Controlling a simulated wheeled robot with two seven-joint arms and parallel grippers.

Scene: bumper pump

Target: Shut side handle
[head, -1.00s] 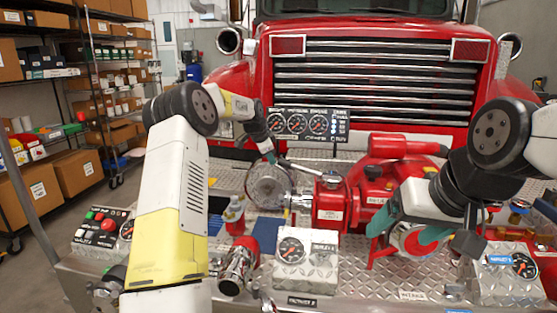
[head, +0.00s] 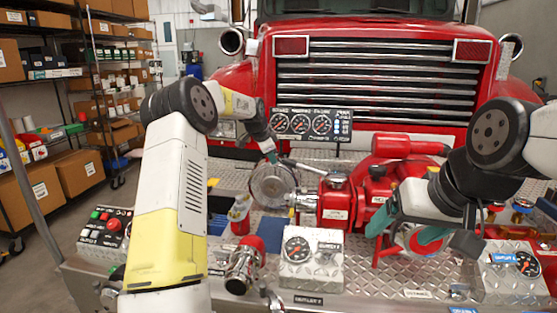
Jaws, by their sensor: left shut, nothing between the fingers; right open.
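The red pump (head: 335,202) stands on the diamond-plate bumper deck. A lever-like side handle (head: 303,166) with a silver shaft reaches left from the top of the pump, above a round silver cap (head: 272,186). My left gripper (head: 271,158) is at the handle's left end, above the cap; its fingers look closed, and whether they touch the handle is unclear. My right gripper (head: 403,240) is open, with teal fingers in front of the pump's right part, around a round red-and-silver outlet (head: 424,238).
Gauge boxes stand at the front (head: 311,260), left (head: 103,232) and right (head: 513,262). A small red bottle (head: 239,214) and a chrome-and-red nozzle (head: 244,265) stand left of the pump. The truck grille (head: 375,82) and a gauge panel (head: 311,124) rise behind.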

